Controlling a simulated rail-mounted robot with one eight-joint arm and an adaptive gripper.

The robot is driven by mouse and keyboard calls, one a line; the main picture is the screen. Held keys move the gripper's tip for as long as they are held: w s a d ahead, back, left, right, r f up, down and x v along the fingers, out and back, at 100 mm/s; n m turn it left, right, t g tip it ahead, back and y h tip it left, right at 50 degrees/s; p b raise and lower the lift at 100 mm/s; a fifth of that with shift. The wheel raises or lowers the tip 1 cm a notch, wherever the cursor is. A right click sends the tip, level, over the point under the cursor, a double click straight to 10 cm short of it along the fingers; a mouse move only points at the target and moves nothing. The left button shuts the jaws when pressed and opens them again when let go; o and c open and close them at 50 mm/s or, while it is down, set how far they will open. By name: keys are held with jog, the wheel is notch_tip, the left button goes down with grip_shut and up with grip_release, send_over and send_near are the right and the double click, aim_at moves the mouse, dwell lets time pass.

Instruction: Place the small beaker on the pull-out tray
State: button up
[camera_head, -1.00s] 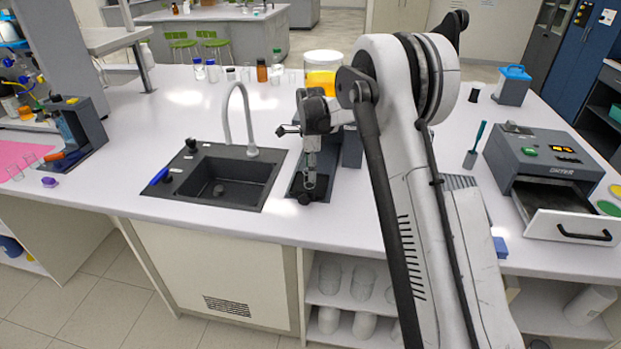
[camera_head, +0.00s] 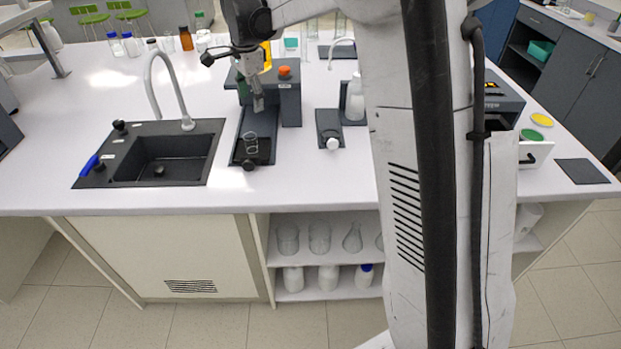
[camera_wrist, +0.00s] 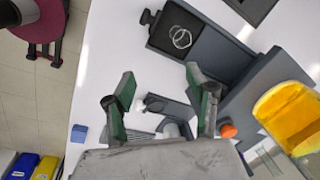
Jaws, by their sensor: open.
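The small clear glass beaker (camera_head: 251,143) stands on the dark pull-out tray (camera_head: 264,160) at the front of the grey rig with an orange knob. The wrist view shows the beaker (camera_wrist: 181,37) as a clear ring on the black square tray (camera_wrist: 158,40), with a black knob at its outer end. My gripper (camera_head: 259,104) is above and behind the beaker in the head view, apart from it. In the wrist view my gripper (camera_wrist: 160,78) has its two green-backed fingers spread with nothing between them; the beaker lies beyond the fingertips, up and to the right.
A black sink (camera_head: 165,155) with a tall tap is left of the tray. The grey rig (camera_head: 288,100) stands behind it, with a smaller dark stand (camera_head: 330,128) to its right. A yellow-filled vessel (camera_wrist: 290,112) is near in the wrist view. The front counter strip is clear.

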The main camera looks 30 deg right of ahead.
jog(key=s+r+n+t, duration=0.1)
jog(key=s+r+n, duration=0.3)
jog(key=s, duration=0.6)
jog(key=s+r+n+t, duration=0.2)
jog(key=s+r+n, duration=0.15)
jog(key=s, duration=0.55)
jog(key=s+f+n+t, duration=0.1)
jog(key=s+f+n, duration=0.2)
jog(key=s, duration=0.6)
jog(key=s+f+n+t, duration=0.1)
jog(key=s+f+n, duration=0.2)
jog(key=s, duration=0.7)
jog(key=shift+n+t, duration=0.3)
jog(key=shift+n, duration=0.65)
jog(key=shift+a, duration=0.1)
